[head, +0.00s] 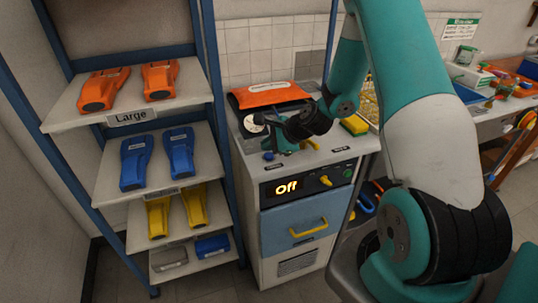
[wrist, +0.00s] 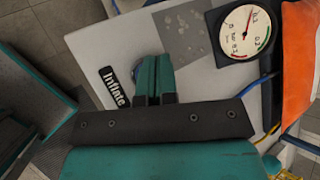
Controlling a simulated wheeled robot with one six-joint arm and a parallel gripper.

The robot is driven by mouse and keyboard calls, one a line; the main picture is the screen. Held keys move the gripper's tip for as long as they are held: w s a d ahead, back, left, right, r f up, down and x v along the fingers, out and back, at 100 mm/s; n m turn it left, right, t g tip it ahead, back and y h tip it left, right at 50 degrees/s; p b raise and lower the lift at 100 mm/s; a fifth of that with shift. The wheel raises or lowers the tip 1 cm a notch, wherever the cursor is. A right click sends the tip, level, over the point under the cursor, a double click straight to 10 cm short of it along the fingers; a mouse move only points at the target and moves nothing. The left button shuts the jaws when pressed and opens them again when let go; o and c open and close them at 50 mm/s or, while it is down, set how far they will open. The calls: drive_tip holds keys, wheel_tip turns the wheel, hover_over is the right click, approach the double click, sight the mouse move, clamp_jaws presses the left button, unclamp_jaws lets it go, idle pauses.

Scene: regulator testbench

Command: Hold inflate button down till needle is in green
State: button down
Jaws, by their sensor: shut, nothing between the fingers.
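My gripper (wrist: 154,80) is shut and empty, its teal fingertips together over the bench top beside the Inflate label (wrist: 113,87). In the head view my gripper (head: 280,148) hangs above the cabinet top near a blue knob (head: 268,156). In the wrist view a round button (wrist: 135,71) is mostly hidden behind the fingertips; I cannot tell whether they touch it. The white dial gauge (wrist: 246,33) has coloured arcs and a thin needle; I cannot tell for certain whether the needle lies in the green. The gauge (head: 253,124) also shows in the head view.
An orange packet (head: 270,93) lies behind the gauge. The cabinet front has a display (head: 286,188) reading "Off", a yellow switch and a yellow-handled blue drawer (head: 307,222). A shelf rack (head: 127,112) with orange, blue and yellow items stands close on the left.

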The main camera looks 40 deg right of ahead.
sight(269, 156)
drive_tip(key=shift+f, duration=0.1)
idle(0.6)
drive_tip(key=shift+f, duration=0.3)
drive_tip(key=shift+f+b, duration=0.5)
drive_tip(key=shift+f, duration=0.05)
idle(1.8)
drive_tip(key=shift+r, duration=0.15)
idle(0.9)
drive_tip(key=shift+r+p, duration=0.85)
drive_tip(key=shift+p, duration=0.05)
wheel_tip(269, 156, up, 5)
drive_tip(key=p, duration=0.4)
drive_tip(key=shift+p, duration=0.3)
